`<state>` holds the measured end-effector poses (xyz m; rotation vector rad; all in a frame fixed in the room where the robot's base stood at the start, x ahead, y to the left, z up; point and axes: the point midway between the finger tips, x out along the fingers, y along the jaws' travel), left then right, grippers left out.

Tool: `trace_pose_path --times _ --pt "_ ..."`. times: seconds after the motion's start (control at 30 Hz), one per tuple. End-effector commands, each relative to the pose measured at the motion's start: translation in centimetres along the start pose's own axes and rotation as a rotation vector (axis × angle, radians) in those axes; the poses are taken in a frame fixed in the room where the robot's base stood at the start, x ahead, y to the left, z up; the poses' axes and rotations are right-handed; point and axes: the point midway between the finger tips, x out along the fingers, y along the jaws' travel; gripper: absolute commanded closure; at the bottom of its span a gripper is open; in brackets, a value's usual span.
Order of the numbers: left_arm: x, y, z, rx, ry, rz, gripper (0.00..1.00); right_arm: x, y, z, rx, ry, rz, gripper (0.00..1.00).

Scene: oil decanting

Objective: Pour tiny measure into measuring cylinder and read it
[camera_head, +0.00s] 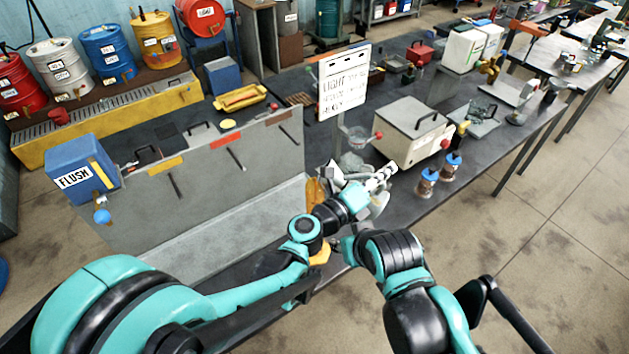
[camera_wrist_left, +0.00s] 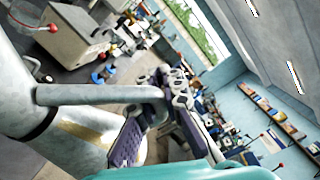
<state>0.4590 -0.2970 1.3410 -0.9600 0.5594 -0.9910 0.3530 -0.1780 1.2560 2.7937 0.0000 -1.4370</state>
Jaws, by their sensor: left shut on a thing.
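My left gripper (camera_head: 378,180) is over the middle of the bench in the head view. In the left wrist view the left gripper (camera_wrist_left: 150,120) is shut on the bar handle of a pale grey metal measure (camera_wrist_left: 65,125). The measure has an amber streak on its side and looks tilted in that view. In the head view a pale grey piece (camera_head: 337,179) shows beside the gripper, and an amber upright thing (camera_head: 315,191) stands just left of it, partly hidden by my arm. I cannot tell whether that is the measuring cylinder. My right gripper is hidden.
A white sign (camera_head: 343,82) stands behind the work spot. A cream box with a handle (camera_head: 408,130) and blue-capped jars (camera_head: 427,183) are to the right. A grey panel (camera_head: 200,180) and a blue FLUSH box (camera_head: 82,172) are to the left.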

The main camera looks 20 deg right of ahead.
Motion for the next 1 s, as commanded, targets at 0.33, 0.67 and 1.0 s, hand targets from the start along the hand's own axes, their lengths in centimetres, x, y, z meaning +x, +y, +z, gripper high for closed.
trace_pose_path --times 0.33,0.67,1.0 --pt "-0.18 -0.47 0.21 -0.027 -0.006 -0.012 1.0 -0.26 0.0 -0.19 0.0 0.0 0.0 0.6" --pt "-0.21 -0.55 0.24 -0.033 -0.007 -0.014 1.0 -0.3 0.0 -0.22 0.0 0.0 0.0 0.6" --pt "-0.3 -0.78 0.31 -0.047 -0.01 -0.02 1.0 -0.4 0.0 -0.29 0.0 0.0 0.0 0.6"
